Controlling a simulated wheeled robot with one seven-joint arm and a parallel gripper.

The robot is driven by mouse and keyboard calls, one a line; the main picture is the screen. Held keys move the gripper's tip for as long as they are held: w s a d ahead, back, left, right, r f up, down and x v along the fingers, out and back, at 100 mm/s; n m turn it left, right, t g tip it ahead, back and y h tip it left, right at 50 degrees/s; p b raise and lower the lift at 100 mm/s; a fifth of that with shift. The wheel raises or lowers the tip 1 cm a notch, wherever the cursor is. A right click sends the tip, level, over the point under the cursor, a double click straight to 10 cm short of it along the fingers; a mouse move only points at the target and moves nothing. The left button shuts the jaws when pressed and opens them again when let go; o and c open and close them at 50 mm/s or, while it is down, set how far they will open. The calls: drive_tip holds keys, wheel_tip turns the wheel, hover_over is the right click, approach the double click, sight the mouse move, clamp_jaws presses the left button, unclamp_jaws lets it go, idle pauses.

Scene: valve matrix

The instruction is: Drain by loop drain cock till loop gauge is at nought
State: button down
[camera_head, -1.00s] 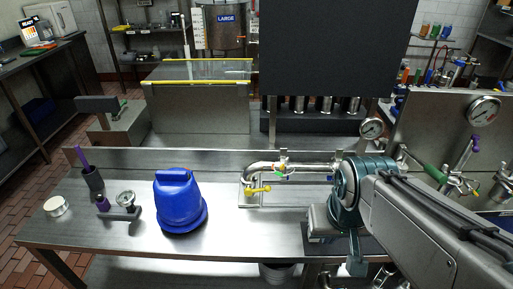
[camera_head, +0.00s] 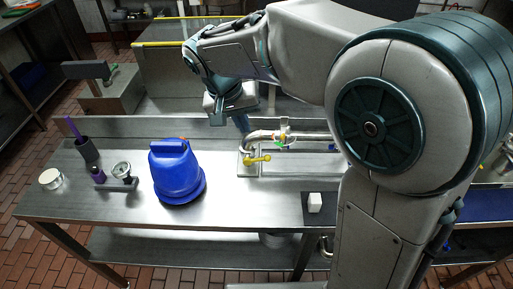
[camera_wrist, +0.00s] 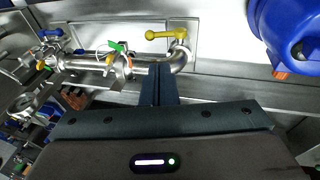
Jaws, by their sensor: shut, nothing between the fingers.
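A steel pipe (camera_head: 300,136) with small cocks runs along the bench back; it also crosses the wrist view (camera_wrist: 90,63). A yellow lever (camera_head: 258,159) is at its left end, also in the wrist view (camera_wrist: 166,34). The wrist view further shows a green-tipped lever (camera_wrist: 115,46) and a blue lever (camera_wrist: 52,32). Which one is the loop drain cock I cannot tell. No loop gauge reading is legible; my arm covers that area in the head view. My gripper (camera_wrist: 159,82) is shut and empty, close to the pipe, apart from the yellow lever.
A blue jug-like vessel (camera_head: 178,172) stands on the steel bench (camera_head: 225,215), left of the pipe. A small stand with a dial (camera_head: 121,170), dark holders and a round tin (camera_head: 50,179) are farther left. A white block (camera_head: 315,202) lies on a dark mat.

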sight(260, 158)
drive_tip(key=p+x, duration=0.1)
drive_tip(key=x, duration=1.3)
drive_tip(key=shift+p, duration=0.3)
